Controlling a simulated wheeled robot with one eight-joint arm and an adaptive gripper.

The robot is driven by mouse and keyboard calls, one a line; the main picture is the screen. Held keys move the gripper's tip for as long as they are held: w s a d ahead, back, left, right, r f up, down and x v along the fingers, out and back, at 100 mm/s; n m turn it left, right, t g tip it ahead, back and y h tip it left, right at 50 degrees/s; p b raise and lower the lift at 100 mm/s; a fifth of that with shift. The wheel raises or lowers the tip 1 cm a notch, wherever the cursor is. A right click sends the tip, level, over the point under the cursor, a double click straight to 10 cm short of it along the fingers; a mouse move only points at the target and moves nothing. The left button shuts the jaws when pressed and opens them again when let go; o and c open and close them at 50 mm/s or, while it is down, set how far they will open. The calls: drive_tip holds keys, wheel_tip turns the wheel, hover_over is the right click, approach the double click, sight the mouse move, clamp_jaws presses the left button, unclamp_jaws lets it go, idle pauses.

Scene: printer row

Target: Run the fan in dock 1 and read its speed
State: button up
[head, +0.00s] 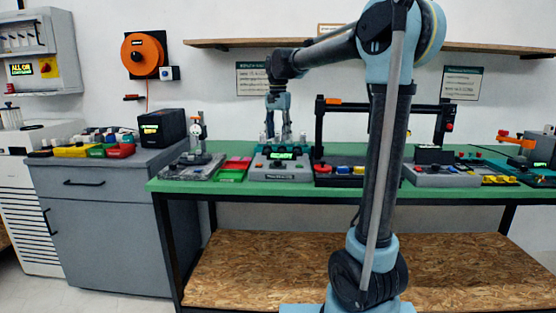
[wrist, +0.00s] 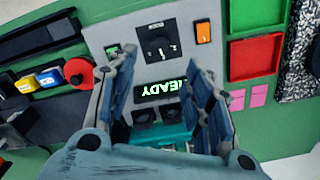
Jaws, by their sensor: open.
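A grey tester box (head: 280,173) stands on the green bench in the head view, with a green lit display (head: 281,155) on its front. In the wrist view the display (wrist: 160,89) reads READY, upside down and partly covered by a finger. Above it there are a black dial (wrist: 158,43), an orange rocker switch (wrist: 203,32) and a small green-lit part (wrist: 113,50). A teal block (wrist: 165,134) shows between the fingers below the display; I cannot tell whether it is the fan or a dock. My gripper (wrist: 163,92) is open over the panel; it also shows in the head view (head: 279,135).
Red and green trays (head: 234,169) lie left of the tester. A black gantry frame (head: 320,130) and a panel with colored blocks (head: 343,169) stand to its right. A wall shelf (head: 240,42) runs behind my arm. The lower chipboard shelf (head: 250,265) is clear.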

sight(278, 160)
wheel_tip(278, 160, down, 10)
drive_tip(key=shift+r, duration=0.1)
idle(0.4)
drive_tip(key=c, duration=1.1)
